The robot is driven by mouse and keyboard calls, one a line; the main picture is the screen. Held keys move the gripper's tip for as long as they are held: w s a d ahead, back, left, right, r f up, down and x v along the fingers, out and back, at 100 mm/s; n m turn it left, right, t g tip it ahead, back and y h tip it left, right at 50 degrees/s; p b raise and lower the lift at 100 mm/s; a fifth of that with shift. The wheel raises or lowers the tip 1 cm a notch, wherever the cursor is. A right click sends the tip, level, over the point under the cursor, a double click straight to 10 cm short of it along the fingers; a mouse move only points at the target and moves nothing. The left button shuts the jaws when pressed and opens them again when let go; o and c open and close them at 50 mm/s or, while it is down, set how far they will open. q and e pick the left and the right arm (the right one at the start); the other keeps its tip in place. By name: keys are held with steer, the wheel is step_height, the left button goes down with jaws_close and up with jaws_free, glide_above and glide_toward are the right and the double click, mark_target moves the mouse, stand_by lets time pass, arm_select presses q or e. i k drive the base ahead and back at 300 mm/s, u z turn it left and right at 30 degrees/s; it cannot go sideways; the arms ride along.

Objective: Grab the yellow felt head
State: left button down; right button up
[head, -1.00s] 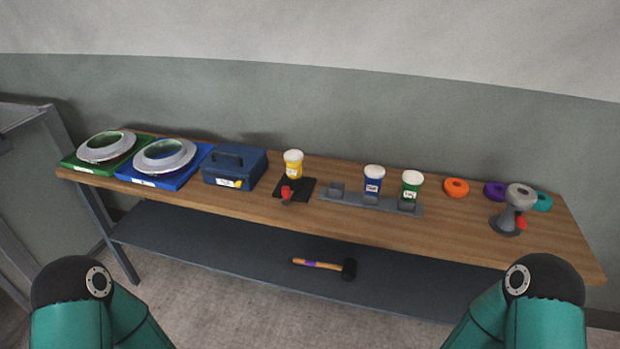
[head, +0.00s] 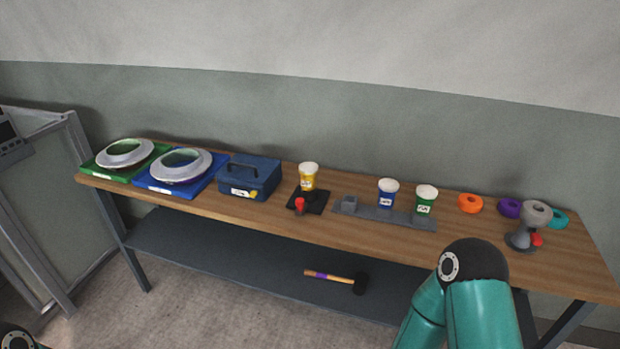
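I see no felt head that is clearly yellow. At the right end of the workbench, an orange ring-shaped head (head: 470,203) lies flat, with a purple one (head: 509,207) to its right and a teal one (head: 560,217) partly hidden behind the grey polisher. The polisher (head: 521,238) stands upright with a grey round head (head: 536,212) on top and a red part (head: 538,240) at its side. Neither gripper is in view; only a teal right arm link and a bit of the left arm show.
The wooden workbench (head: 400,244) carries green (head: 92,166) and blue (head: 150,181) trays with moulds, a blue toolbox (head: 249,176), a yellow jar (head: 308,178), a blue jar (head: 387,194) and a green jar (head: 426,200). A mallet (head: 335,278) lies on the lower shelf.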

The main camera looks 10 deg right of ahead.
mark_target(308, 170)
steer(key=u, duration=0.1)
steer(key=i, duration=1)
steer(key=z, duration=0.1)
